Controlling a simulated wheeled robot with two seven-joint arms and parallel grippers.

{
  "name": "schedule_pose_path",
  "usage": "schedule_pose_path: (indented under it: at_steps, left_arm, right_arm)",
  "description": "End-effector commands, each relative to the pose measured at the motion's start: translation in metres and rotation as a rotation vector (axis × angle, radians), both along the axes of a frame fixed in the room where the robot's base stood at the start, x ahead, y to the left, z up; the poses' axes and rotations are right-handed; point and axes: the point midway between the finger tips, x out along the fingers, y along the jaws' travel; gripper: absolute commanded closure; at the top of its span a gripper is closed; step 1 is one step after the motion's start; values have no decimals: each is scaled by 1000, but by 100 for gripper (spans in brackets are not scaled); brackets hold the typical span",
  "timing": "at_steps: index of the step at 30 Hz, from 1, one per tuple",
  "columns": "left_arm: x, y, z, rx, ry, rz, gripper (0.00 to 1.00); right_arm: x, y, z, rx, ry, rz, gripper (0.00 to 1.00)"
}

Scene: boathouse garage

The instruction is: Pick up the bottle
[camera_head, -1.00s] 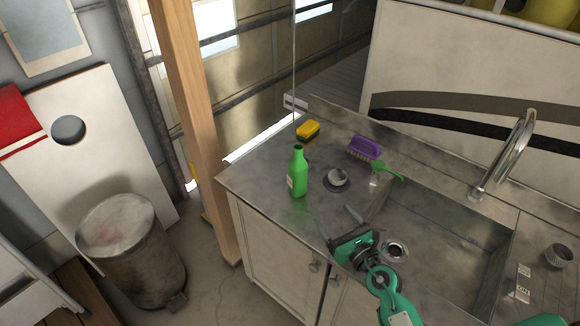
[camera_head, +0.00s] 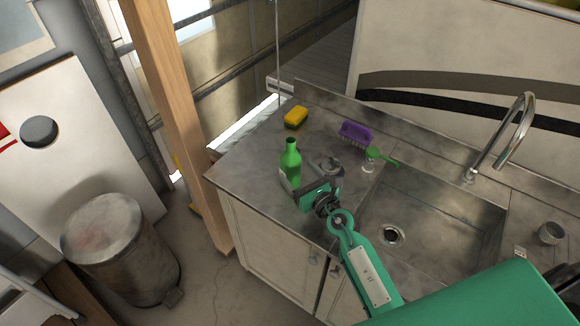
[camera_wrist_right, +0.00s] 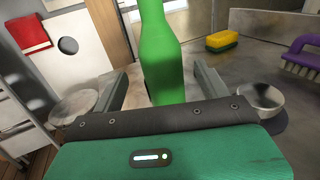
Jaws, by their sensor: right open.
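The bottle's base is hidden by the gripper there. My left gripper is not in view.
A small metal cup (camera_head: 329,166) stands just right of the bottle. A yellow sponge (camera_head: 296,117), a purple brush (camera_head: 355,134) and a green brush (camera_head: 380,156) lie behind. The sink (camera_head: 430,220) with its tap (camera_head: 505,140) is to the right. A metal bin (camera_head: 120,250) stands on the floor at left.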

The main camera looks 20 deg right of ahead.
Motion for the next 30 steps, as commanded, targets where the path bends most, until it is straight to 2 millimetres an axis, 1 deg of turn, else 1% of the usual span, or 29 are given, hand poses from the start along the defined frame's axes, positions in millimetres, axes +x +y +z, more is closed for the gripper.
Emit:
schedule_pose_path:
  at_steps: [3, 6, 12, 15, 19, 25, 26, 30]
  left_arm:
    - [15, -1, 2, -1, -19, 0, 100]
    - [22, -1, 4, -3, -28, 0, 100]
    - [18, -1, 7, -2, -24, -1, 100]
    - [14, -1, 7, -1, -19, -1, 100]
    - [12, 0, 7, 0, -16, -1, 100]
    - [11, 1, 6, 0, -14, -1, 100]
    - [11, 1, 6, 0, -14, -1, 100]
    - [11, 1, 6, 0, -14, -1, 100]
  right_arm:
    - [5, 1, 0, 0, 1, 0, 24]
    - [13, 3, 0, 0, 0, 1, 24]
    - [40, 8, -1, -2, -1, 1, 24]
    - [49, 11, -2, -1, 0, 1, 24]
    - [54, 12, -3, -1, 2, 1, 24]
    - [55, 13, -3, 0, 1, 1, 24]
    - [55, 13, -3, 0, 1, 1, 28]
    - [54, 12, -3, 0, 1, 1, 55]
